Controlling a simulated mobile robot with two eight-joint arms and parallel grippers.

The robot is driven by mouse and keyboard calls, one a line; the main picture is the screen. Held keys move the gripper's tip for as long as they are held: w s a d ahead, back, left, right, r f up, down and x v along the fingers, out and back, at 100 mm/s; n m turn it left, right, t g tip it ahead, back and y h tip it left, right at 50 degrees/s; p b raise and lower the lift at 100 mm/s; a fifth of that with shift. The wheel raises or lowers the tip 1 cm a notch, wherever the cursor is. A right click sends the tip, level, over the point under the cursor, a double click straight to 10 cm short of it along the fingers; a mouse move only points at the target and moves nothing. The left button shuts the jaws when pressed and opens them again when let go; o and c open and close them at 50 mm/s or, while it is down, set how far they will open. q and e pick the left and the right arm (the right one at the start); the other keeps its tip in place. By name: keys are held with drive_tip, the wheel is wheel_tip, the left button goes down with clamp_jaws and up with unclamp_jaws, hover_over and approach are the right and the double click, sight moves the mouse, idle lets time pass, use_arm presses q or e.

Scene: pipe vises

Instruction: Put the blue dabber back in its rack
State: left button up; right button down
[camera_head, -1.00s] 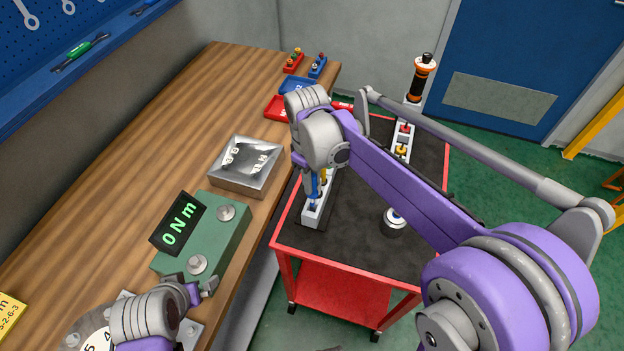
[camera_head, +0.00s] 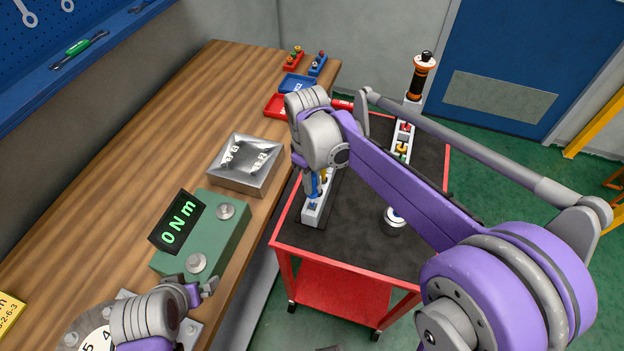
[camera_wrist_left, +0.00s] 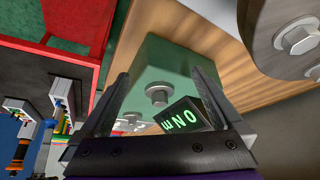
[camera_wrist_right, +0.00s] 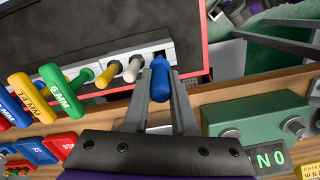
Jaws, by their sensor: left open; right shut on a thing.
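The white rack (camera_head: 316,210) stands on the dark top of the red cart, near its left edge. My right gripper (camera_head: 314,182) is shut on the blue dabber (camera_head: 313,188) over the near end of the rack. In the right wrist view the blue dabber (camera_wrist_right: 160,80) sits between the fingers, its narrow end toward the rack's end slot (camera_wrist_right: 160,53). I cannot tell whether its tip is inside. A white dabber (camera_wrist_right: 133,68) and a yellow one (camera_wrist_right: 108,75) stand beside it in the rack. My left gripper (camera_head: 205,288) is open and empty by the green torque tester.
The green torque tester (camera_head: 222,240) and a metal box (camera_head: 246,164) stand on the wooden bench. A round can (camera_head: 393,224) stands right of the rack on the cart. Another rack (camera_head: 403,148) stands farther back, near an orange-black tool (camera_head: 420,80).

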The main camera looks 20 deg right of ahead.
sight(312, 196)
use_arm(q)
drive_tip(key=shift+s+f+b, duration=0.25)
drive_tip(key=shift+f+b, duration=0.3)
drive_tip(key=shift+f, duration=0.2)
drive_tip(key=shift+s+f+b, duration=0.2)
drive_tip(key=shift+f+b, duration=0.4)
drive_tip(key=shift+f, duration=0.15)
drive_tip(key=shift+s+f+b, duration=0.25)
drive_tip(key=shift+f+b, duration=0.3)
drive_tip(key=shift+f, duration=0.2)
use_arm(e)
drive_tip(key=shift+f, duration=3.05)
drive_tip(key=c, duration=0.6)
unclamp_jaws()
drive_tip(key=shift+c, duration=0.2)
use_arm(q)
drive_tip(key=shift+w+r+p, duration=0.15)
drive_tip(key=shift+r+p, duration=0.2)
drive_tip(key=shift+r, duration=0.1)
use_arm(e)
drive_tip(key=r, duration=1.1)
drive_tip(key=shift+w+a, duration=0.2)
drive_tip(key=shift+f, duration=0.15)
